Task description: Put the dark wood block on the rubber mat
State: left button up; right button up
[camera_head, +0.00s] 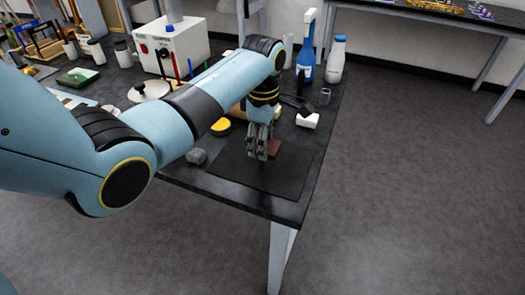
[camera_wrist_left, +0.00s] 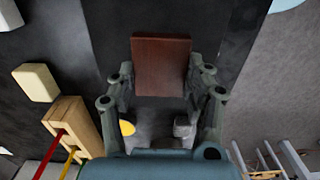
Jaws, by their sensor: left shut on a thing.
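The dark wood block (camera_head: 275,148) is a reddish-brown piece over the far part of the black rubber mat (camera_head: 250,177), near the table's front corner. In the left wrist view the block (camera_wrist_left: 162,62) sits between the two fingers of my left gripper (camera_wrist_left: 161,80), with the dark mat (camera_wrist_left: 108,30) behind it. My left gripper (camera_head: 262,154) points down and is shut on the block, hiding part of it in the head view. I cannot tell whether the block touches the mat. My right gripper is not in view.
A grey lump (camera_head: 196,156) lies left of the mat, and a yellow round piece (camera_head: 220,127) lies behind it. A white block (camera_head: 307,121), a metal cup (camera_head: 325,96), a blue bottle (camera_head: 306,62) and a white bottle (camera_head: 336,62) stand farther back. The mat's near part is bare.

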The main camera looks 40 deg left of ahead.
pick_arm(q)
jog(key=shift+w+a+f, duration=0.2)
jog(key=shift+a+f, duration=0.05)
jog(key=shift+a, duration=0.05)
jog(key=shift+f, duration=0.3)
notch_tip(320, 180, down, 3)
jog(key=shift+r, duration=0.2)
jog(key=shift+f, duration=0.35)
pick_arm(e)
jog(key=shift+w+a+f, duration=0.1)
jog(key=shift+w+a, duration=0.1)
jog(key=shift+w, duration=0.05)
pick_arm(q)
jog(key=shift+f, duration=0.15)
jog(key=o, duration=1.1)
jog(key=shift+o, duration=0.2)
